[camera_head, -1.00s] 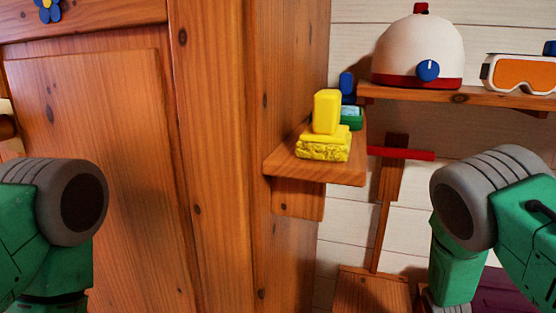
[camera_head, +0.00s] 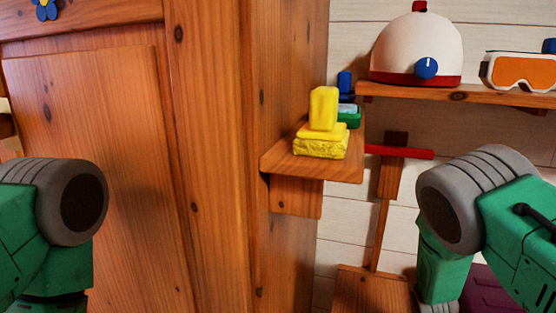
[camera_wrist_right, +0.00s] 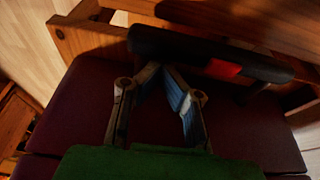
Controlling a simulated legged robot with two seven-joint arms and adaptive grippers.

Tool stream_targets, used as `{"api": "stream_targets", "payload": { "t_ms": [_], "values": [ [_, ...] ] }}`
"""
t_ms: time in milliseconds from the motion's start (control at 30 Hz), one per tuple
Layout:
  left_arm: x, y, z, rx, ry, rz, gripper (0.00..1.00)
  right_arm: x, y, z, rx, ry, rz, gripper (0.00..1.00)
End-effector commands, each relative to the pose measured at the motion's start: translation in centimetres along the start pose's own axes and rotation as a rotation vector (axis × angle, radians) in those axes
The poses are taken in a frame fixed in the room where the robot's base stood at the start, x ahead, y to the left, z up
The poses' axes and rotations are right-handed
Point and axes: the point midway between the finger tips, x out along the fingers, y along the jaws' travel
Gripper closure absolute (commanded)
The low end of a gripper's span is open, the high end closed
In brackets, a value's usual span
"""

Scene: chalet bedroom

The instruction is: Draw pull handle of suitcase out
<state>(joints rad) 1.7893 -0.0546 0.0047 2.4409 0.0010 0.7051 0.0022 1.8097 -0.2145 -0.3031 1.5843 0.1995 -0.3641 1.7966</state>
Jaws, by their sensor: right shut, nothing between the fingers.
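The suitcase is dark maroon; in the right wrist view its body (camera_wrist_right: 82,105) fills most of the lower half, and in the head view a purple corner of it (camera_head: 484,288) shows at the lower right. Its pull handle (camera_wrist_right: 200,52) is a black bar with a red patch, slanting across the upper middle of the right wrist view. My right gripper (camera_wrist_right: 160,70) is shut and empty, its fingertips close to the near edge of the bar, left of the red patch. I cannot tell if they touch it. My left gripper is out of view.
A wooden shelf (camera_head: 285,161) with yellow sponges (camera_head: 322,140) juts from the wooden wardrobe (camera_head: 100,150). A higher shelf (camera_head: 430,95) holds a white helmet (camera_head: 412,50) and goggles (camera_head: 520,70). Wooden furniture (camera_wrist_right: 90,38) stands close behind the suitcase.

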Motion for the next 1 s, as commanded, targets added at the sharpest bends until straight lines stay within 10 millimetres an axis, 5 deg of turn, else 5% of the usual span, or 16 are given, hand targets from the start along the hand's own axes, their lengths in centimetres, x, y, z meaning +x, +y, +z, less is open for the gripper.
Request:
{"api": "stream_targets", "payload": {
  "t_ms": [633,1000],
  "values": [
    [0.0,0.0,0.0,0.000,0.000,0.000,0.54,-1.0,-0.1,1.7,0.000,-0.001,-0.001,1.00],
    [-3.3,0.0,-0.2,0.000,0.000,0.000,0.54,-5.1,0.0,0.4,-0.001,0.000,-0.001,1.00]
  ]
}}
